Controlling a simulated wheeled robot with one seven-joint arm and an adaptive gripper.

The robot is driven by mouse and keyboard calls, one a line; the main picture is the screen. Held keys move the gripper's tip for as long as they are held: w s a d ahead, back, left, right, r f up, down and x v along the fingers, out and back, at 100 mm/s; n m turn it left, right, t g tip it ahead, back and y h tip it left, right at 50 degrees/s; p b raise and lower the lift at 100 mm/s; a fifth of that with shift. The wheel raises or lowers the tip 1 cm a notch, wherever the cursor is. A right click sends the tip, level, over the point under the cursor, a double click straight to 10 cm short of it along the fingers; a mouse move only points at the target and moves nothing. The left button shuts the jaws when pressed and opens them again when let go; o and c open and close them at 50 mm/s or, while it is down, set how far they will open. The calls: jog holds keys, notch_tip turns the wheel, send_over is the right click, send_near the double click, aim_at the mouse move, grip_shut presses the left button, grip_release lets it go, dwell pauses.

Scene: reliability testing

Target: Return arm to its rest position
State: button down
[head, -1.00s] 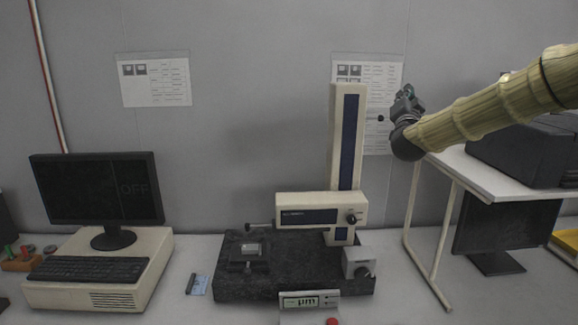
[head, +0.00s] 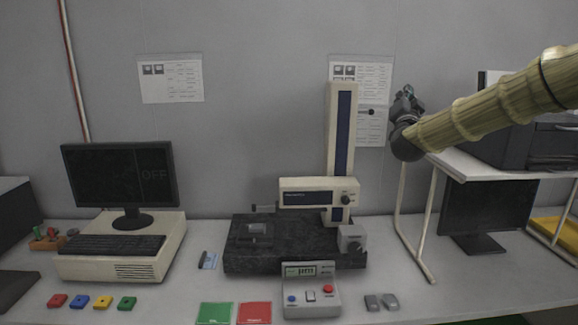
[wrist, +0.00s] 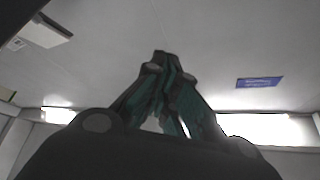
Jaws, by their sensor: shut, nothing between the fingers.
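My gripper (head: 404,95) is raised at the right of the head view, in front of the grey wall and above the level of the bench. Its fingers point up. My arm comes in from the right edge in a yellow-beige ribbed sleeve. In the wrist view, the gripper's dark and green fingers (wrist: 165,62) meet at the tips with nothing between them. The ceiling and upper wall show behind them. The gripper touches nothing in view.
A tall measuring column (head: 342,130) stands on a dark stone base (head: 290,262), left of my gripper. A white shelf (head: 470,165) carrying a black printer (head: 550,145) is below and right. A monitor (head: 118,178) stands far left. Small coloured blocks (head: 80,301) line the bench front.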

jog(key=s+a+f+n+g+y+b, duration=0.1)
jog(key=s+a+f+n+g+y, duration=0.15)
jog(key=f, duration=1.35)
jog(key=s+a+f+n+g+y+b, duration=0.1)
jog(key=s+a+f+n+g, duration=0.2)
jog(key=f, duration=1.3)
jog(key=s+a+f+n+g+y+b, duration=0.1)
jog(key=s+a+f+g+y, duration=0.2)
jog(key=f, duration=1.3)
jog(key=s+a+f+n+g+b, duration=0.3)
jog(key=s+f+g, duration=0.4)
jog(key=s+f, duration=2.35)
jog(key=s+f+g+b, duration=0.1)
jog(key=s+f+g, duration=0.2)
jog(key=s, duration=1)
jog(key=s+f+g+b, duration=0.1)
jog(key=s+f+g, duration=0.2)
jog(key=s+f, duration=0.4)
jog(key=s+n, duration=0.1)
jog(key=s, duration=0.6)
jog(key=shift+s+d+f, duration=0.15)
jog(key=shift+s+d, duration=0.1)
jog(key=shift+d, duration=0.05)
jog(key=shift+g, duration=0.25)
